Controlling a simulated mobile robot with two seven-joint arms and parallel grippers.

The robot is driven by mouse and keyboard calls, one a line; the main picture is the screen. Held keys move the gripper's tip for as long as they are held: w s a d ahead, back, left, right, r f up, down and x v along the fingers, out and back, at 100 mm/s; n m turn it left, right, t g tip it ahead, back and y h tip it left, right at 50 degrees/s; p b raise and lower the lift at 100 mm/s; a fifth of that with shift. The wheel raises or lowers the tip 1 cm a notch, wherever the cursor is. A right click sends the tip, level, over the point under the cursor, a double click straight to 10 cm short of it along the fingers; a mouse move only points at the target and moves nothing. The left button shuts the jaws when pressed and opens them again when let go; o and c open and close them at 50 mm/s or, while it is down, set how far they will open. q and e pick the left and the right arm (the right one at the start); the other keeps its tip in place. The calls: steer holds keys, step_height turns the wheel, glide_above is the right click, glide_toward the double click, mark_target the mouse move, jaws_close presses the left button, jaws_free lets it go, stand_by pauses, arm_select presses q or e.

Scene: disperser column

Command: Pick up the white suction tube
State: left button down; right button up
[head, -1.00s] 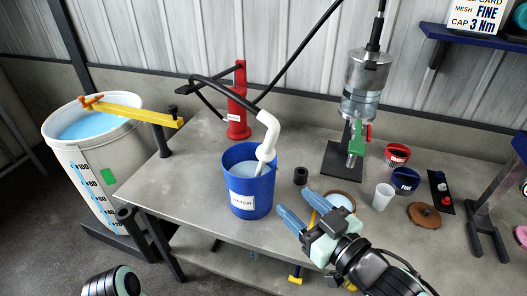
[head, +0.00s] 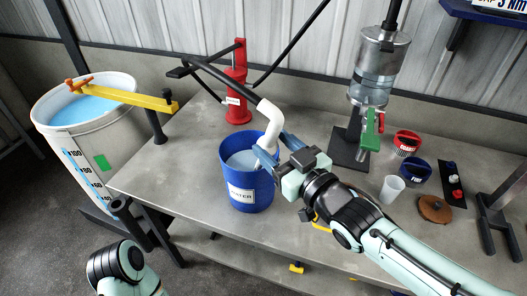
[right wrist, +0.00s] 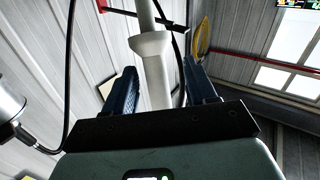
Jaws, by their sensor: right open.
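The white suction tube (head: 271,124) hangs from a black hose, its lower end down in the blue water bucket (head: 246,197). My right gripper (head: 276,149) is open at the tube, above the right part of the bucket's rim, with one blue finger on each side of the tube. The right wrist view shows the white tube (right wrist: 156,80) upright between the two open fingers of my right gripper (right wrist: 161,85), with a wider collar above them. Gaps show on both sides, so the fingers are not closed on it. My left gripper is out of view; only part of my left arm shows.
A red pump (head: 237,95) stands behind the bucket. A large tub (head: 85,125) of blue liquid is at the left, with a yellow bar (head: 137,98) at its rim. A metal column (head: 378,70), cups and a white beaker (head: 392,188) stand to the right.

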steer(key=x, duration=0.5)
steer(key=shift+w+d+r, duration=0.1)
steer(key=shift+d+r, duration=0.15)
jaws_close()
steer(key=shift+r, duration=0.1)
